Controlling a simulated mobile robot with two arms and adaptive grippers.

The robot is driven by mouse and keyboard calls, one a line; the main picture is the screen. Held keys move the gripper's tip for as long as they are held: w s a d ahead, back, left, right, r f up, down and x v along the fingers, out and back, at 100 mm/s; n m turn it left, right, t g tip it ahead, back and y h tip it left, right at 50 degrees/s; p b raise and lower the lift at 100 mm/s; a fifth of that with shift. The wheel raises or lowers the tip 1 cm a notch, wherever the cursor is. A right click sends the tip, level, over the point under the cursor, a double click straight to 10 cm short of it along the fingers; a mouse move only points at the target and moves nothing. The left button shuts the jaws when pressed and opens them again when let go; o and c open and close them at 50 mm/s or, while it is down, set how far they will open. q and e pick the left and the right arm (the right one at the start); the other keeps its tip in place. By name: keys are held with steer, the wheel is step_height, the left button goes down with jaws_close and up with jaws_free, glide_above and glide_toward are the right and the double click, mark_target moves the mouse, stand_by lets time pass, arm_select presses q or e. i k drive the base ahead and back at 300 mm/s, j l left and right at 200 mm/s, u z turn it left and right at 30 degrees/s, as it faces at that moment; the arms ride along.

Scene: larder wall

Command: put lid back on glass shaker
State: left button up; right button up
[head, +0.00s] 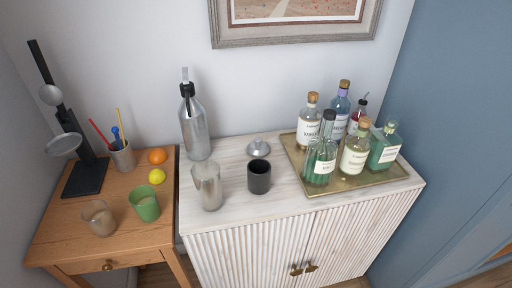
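The glass shaker (209,189) stands upright and open on the left part of the white cabinet top (230,215). A small silver domed lid (259,147) with a knob sits on the cabinet top behind and to the right of the shaker, apart from it. A dark grey cup (259,177) stands just in front of the lid, to the right of the shaker. Neither of my grippers shows in the head view.
A tall silver siphon bottle (194,127) stands behind the shaker. A brass tray (378,184) with several bottles fills the cabinet's right side. The lower wooden table (65,220) holds glasses, fruit, a pencil cup and a black stand. The cabinet's front left top is clear.

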mark_target(206, 174)
steer(key=i+l, duration=0.1)
steer(key=l, duration=0.5)
steer(key=i+l, duration=0.1)
steer(key=l, duration=0.5)
steer(key=i+l+u, duration=0.1)
steer(key=l, duration=0.55)
